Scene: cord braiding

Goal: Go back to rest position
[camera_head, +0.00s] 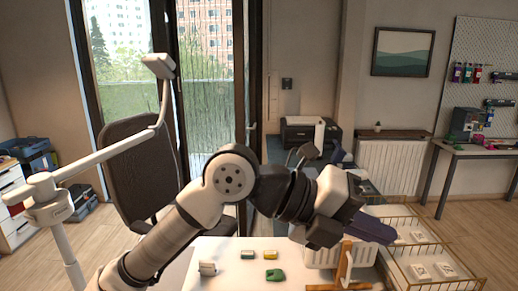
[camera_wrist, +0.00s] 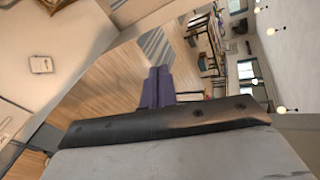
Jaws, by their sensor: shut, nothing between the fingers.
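My gripper (camera_head: 372,228) is raised at the right of centre in the head view, above the right part of the white table (camera_head: 222,252). Its dark purple fingers point to the lower right and are closed together, with nothing between them. In the wrist view the purple fingers (camera_wrist: 157,86) stand side by side against the wood floor. No cord can be made out in either view.
Small green and grey items, one a green block (camera_head: 274,275), lie on the table left of my gripper. Wire baskets (camera_head: 440,262) with white pieces stand at the right. A wooden stand (camera_head: 343,265) is below my gripper. A black chair (camera_head: 140,170) is behind at the left.

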